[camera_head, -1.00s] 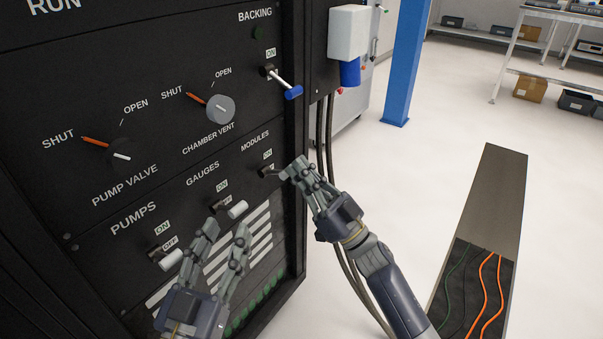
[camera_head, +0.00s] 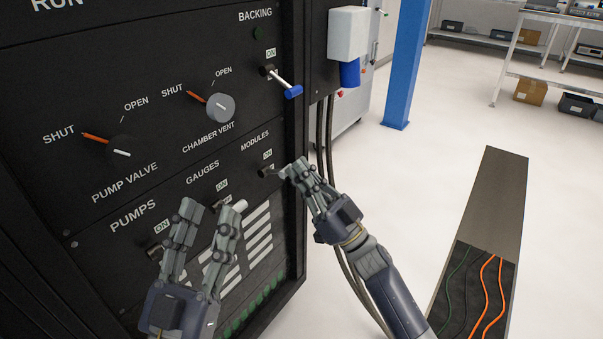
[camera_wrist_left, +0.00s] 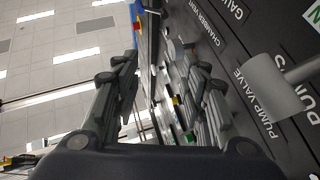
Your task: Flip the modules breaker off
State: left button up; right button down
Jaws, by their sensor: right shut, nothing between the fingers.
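The modules breaker (camera_head: 266,172) is the small dark switch under the MODULES label at the panel's right edge in the head view. The ON tag (camera_head: 267,154) shows above it; its handle end is hidden by my right fingers. My right gripper (camera_head: 287,172) is shut, its fingertips at the breaker's right side, touching or very close. My left gripper (camera_head: 209,208) is open and empty in front of the lower panel, over the pumps and gauges breakers. Its two spread fingers also show in the left wrist view (camera_wrist_left: 160,80).
The gauges breaker's white handle (camera_head: 240,206) shows beside a left finger; the pumps breaker (camera_head: 155,251) is mostly covered. The backing breaker (camera_head: 291,91) has a blue tip.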

pick_arm(q)
jog(key=shift+r, duration=0.1)
pick_arm(e)
jog(key=shift+f, duration=0.1)
pick_arm(q)
jog(key=shift+s+r, duration=0.2)
